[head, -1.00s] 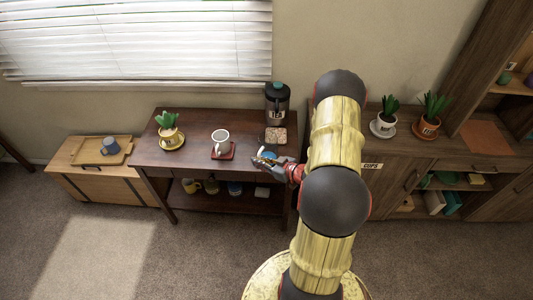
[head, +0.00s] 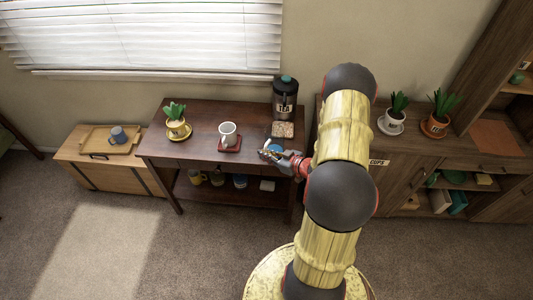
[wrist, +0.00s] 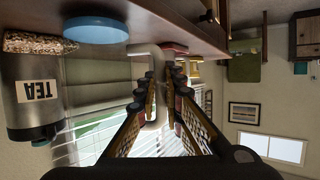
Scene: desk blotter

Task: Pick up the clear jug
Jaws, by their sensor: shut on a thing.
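My gripper (wrist: 162,100) is shut on the pale handle of the clear jug (wrist: 158,62), which shows between the fingers in the upside-down wrist view. The jug's see-through body is hard to make out against the wall and blinds. A blue disc (wrist: 95,28) lies on the table beside it. In the head view my gripper (head: 268,152) is over the right front part of the dark wooden table, by the blue disc. The jug is barely visible there. I cannot tell whether its base is off the table.
A white mug (head: 228,133) on a red coaster is to the left, and a potted plant (head: 177,120) further left. A cabinet (head: 400,165) is to the right.

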